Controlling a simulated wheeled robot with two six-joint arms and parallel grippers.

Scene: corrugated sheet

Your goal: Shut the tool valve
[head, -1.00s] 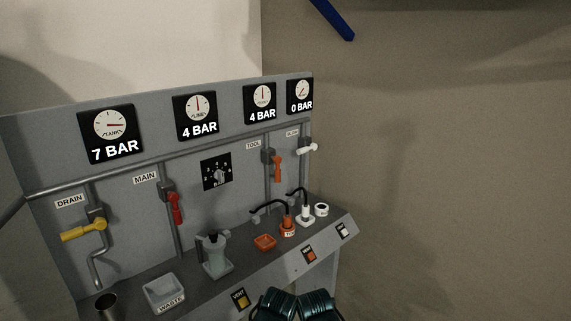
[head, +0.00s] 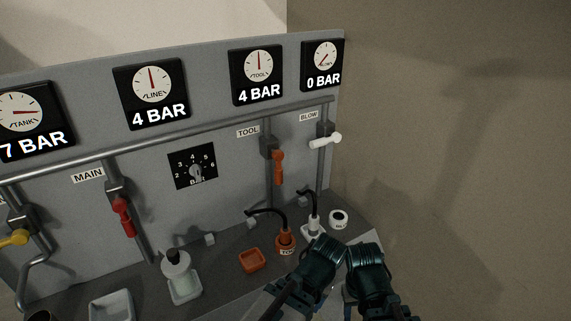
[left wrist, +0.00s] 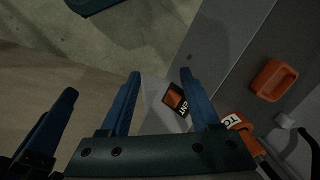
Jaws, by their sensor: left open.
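The tool valve's orange handle (head: 278,168) hangs straight down along its pipe, under the TOOL label (head: 248,131). The tool gauge (head: 258,66) above it reads 4 BAR. My left gripper (left wrist: 158,73) is open with nothing between its blue fingers in the left wrist view. It is over the console front, near the orange vent button (left wrist: 177,98). In the head view, dark teal parts of my arms cover the lower middle, below the valve and apart from it; no fingertips show clearly there. Another blue finger (left wrist: 52,120), apparently my right gripper's, shows at the left wrist view's edge.
The white blow valve handle (head: 325,140) is crosswise, right of the tool valve. The red main handle (head: 123,215) is left. An orange tray (head: 251,260), orange tool plug (head: 286,239), white plug (head: 313,228) and bottle (head: 180,277) stand on the shelf below.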

